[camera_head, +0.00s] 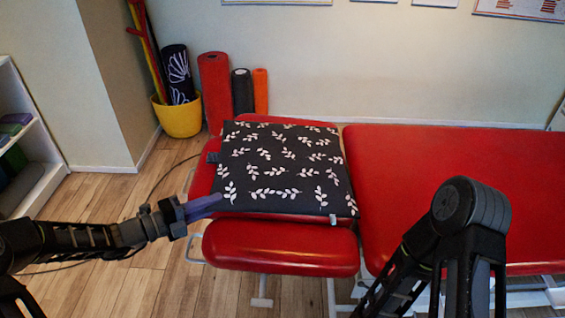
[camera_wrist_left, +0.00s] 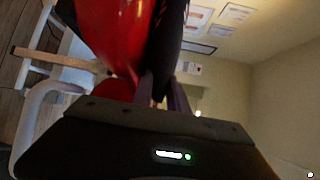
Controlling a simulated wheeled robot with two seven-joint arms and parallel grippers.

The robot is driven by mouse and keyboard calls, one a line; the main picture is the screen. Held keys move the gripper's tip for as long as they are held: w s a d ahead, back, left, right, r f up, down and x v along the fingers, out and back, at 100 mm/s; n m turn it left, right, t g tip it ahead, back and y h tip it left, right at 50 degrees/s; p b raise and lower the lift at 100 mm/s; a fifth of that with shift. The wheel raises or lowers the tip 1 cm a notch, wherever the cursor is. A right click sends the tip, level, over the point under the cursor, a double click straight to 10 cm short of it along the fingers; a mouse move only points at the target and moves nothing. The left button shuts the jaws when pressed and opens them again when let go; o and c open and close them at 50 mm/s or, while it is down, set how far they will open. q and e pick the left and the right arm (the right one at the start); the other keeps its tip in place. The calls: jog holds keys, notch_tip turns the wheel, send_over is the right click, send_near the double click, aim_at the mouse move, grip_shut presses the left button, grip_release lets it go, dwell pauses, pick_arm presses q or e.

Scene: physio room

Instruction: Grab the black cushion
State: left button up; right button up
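The black cushion (camera_head: 283,168) with white leaf sprigs lies flat on the left part of the red treatment table. Small tabs show at its left and front edges. My left gripper (camera_head: 205,206) is at the cushion's left front edge, with a purple finger overlapping it. In the left wrist view the two fingers (camera_wrist_left: 163,92) stand apart, with the dark cushion (camera_wrist_left: 172,40) just beyond or between them. I cannot tell whether they press on it. My right arm shows at the lower right; its gripper is out of view.
The red treatment table (camera_head: 450,185) extends right, with a separate red front pad (camera_head: 282,247). Behind stand a yellow bucket (camera_head: 180,118), a red roll (camera_head: 215,90) and other rolls by the wall. A white shelf (camera_head: 40,160) is at left. Wooden floor is open in front.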

pick_arm(q)
jog(key=shift+c, duration=0.2)
grip_shut()
jog(key=shift+r, duration=0.1)
dwell(1.3)
